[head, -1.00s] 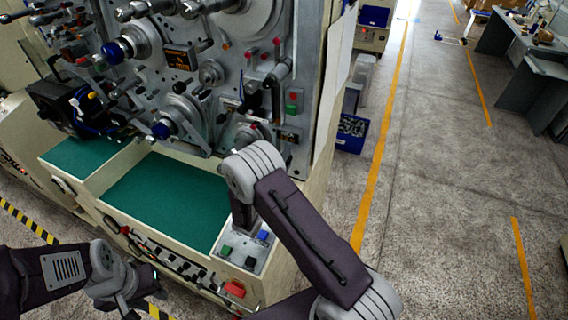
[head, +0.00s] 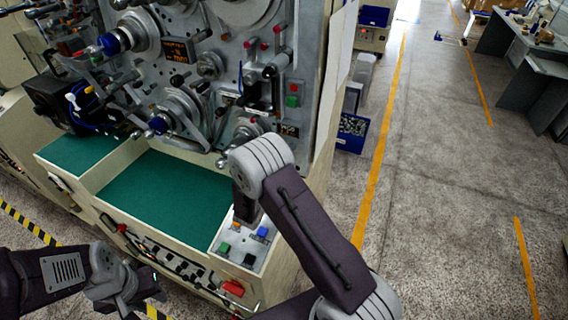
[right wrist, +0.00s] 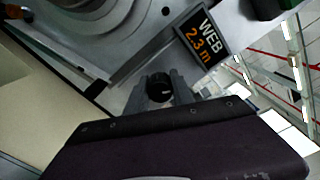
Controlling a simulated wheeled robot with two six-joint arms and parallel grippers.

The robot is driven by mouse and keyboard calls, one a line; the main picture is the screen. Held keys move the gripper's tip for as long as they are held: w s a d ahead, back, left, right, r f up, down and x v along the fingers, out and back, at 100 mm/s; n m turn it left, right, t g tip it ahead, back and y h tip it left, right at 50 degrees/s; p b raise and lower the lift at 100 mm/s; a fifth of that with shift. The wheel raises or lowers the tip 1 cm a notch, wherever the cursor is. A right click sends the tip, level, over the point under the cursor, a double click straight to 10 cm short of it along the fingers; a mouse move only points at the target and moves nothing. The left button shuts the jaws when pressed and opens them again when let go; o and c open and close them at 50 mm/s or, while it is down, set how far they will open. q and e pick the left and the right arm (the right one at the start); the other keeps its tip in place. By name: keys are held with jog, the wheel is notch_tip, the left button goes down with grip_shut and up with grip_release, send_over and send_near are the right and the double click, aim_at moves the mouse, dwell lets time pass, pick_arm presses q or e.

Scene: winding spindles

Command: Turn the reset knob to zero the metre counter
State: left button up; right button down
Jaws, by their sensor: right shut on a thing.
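The metre counter (right wrist: 203,40) is a dark display reading "WEB 2.3 m" in orange and white in the right wrist view. A small dark display (head: 289,130) beside my right arm in the head view looks like the same counter. The black round reset knob (right wrist: 159,82) sits below and left of it in the wrist view. My right gripper (right wrist: 161,92) is shut on the knob, a finger on either side. In the head view my right arm hides the knob and gripper. My left gripper (head: 128,303) hangs at the lower left, away from the machine; its jaws are unclear.
The grey machine face (head: 210,95) carries several spindles, levers and knobs, with another display (head: 178,50) higher up. A green-lined tray (head: 150,195) and a button panel (head: 240,248) lie below. The floor to the right is open.

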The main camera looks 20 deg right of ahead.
jog(key=m, duration=0.1)
jog(key=m+b, duration=0.1)
jog(key=shift+f+m, duration=0.25)
jog(key=shift+m, duration=0.15)
jog(key=shift+r+m, duration=0.2)
jog(key=shift+m, duration=0.2)
jog(key=m+b, duration=0.2)
jog(key=b, duration=0.1)
jog(key=m+b, duration=0.5)
jog(key=b, duration=0.1)
jog(key=shift+f+m, duration=0.3)
jog(key=shift+m, duration=0.1)
jog(key=shift+r+m+b, duration=0.2)
jog(key=shift+m+b, duration=0.15)
jog(key=shift+m, duration=0.05)
pick_arm(q)
notch_tip(320, 180, down, 12)
jog(key=shift+r, duration=0.25)
